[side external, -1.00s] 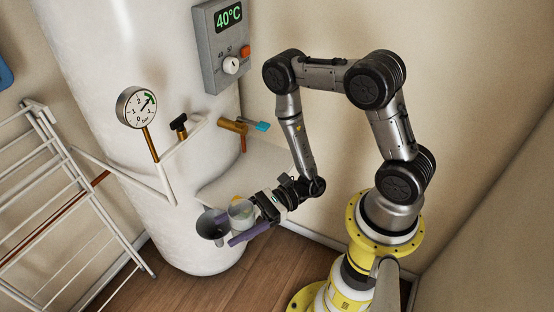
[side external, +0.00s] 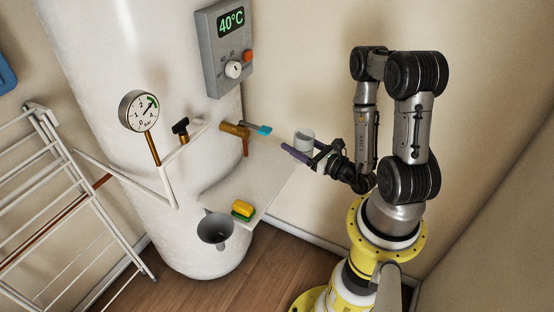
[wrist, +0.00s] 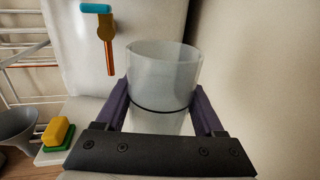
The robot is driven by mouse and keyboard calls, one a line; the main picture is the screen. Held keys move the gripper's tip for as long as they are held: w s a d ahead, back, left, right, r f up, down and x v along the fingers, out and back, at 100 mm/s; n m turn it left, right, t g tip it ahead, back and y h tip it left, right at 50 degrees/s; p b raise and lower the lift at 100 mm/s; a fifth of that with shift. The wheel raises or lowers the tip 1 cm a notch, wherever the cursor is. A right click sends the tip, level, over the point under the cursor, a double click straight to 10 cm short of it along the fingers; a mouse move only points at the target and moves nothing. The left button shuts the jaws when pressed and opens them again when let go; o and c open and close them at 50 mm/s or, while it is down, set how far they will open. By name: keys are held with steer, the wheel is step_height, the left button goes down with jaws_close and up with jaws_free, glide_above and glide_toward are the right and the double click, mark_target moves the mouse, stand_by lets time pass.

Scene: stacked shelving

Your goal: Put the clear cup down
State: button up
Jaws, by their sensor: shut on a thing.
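The clear cup (side external: 304,138) is at the far right end of the white shelf, near the wall. It also shows in the wrist view (wrist: 165,75), upright, between the purple fingers. My gripper (side external: 303,151) is shut on the cup from the right side; in the wrist view my gripper (wrist: 160,108) has one finger on each side of the cup. I cannot tell whether the cup's bottom touches the shelf.
The white shelf (side external: 235,188) has free room in its middle. A yellow and green sponge (side external: 243,210) lies at its front corner, beside a grey funnel (side external: 215,229). A brass tap (side external: 236,130) with a blue handle juts from the white tank (side external: 110,60), left of the cup.

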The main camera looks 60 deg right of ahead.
steer(key=w+d+f, duration=0.2)
steer(key=w+f, duration=0.1)
steer(key=w, duration=0.1)
steer(key=w+d+f, duration=0.2)
steer(key=w+f, duration=0.1)
steer(key=w+d+f, duration=0.2)
steer(key=w+f, duration=0.1)
steer(key=w, duration=0.1)
steer(key=shift+w+d+f, duration=0.15)
steer(key=shift+w+f, duration=0.1)
steer(key=shift+w, duration=0.05)
steer(key=shift+f, duration=1.6)
steer(key=shift+f, duration=0.1)
steer(key=o, duration=1.5)
steer(key=shift+s, duration=0.1)
steer(key=v, duration=1.1)
steer(key=shift+s, duration=0.35)
